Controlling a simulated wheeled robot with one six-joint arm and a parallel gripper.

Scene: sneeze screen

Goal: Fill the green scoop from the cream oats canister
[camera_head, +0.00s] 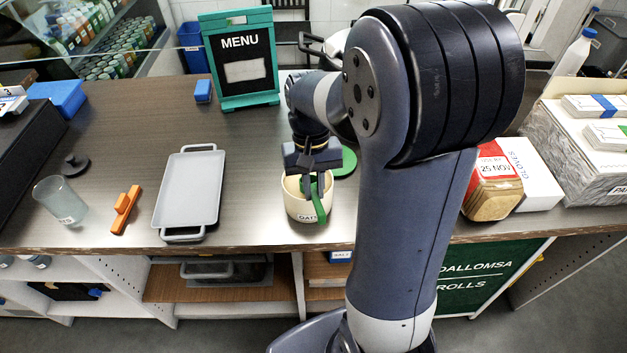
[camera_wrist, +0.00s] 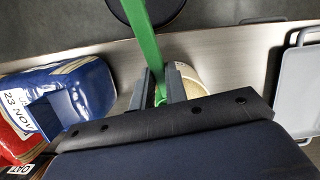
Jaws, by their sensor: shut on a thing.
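The cream oats canister (camera_head: 295,208) stands near the front edge of the counter, its label partly covered by green. My gripper (camera_head: 314,180) is over its mouth, pointing down, and shut on the green scoop (camera_head: 319,206). The wrist view shows the scoop's long green part (camera_wrist: 146,45) running from between my fingers (camera_wrist: 161,88) toward the top edge. The canister (camera_wrist: 190,78) shows there just behind the fingers. The scoop's bowl is not clearly seen, and I cannot tell whether any of it is inside the canister. The canister's contents are hidden.
A grey tray (camera_head: 188,190), orange object (camera_head: 125,208) and clear jar (camera_head: 60,200) are left. A green disc (camera_head: 346,162) and menu stand (camera_head: 241,58) are behind. Right are a red-topped pack (camera_head: 490,185) and white box (camera_head: 527,182). A blue bag (camera_wrist: 75,90) shows in the wrist view.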

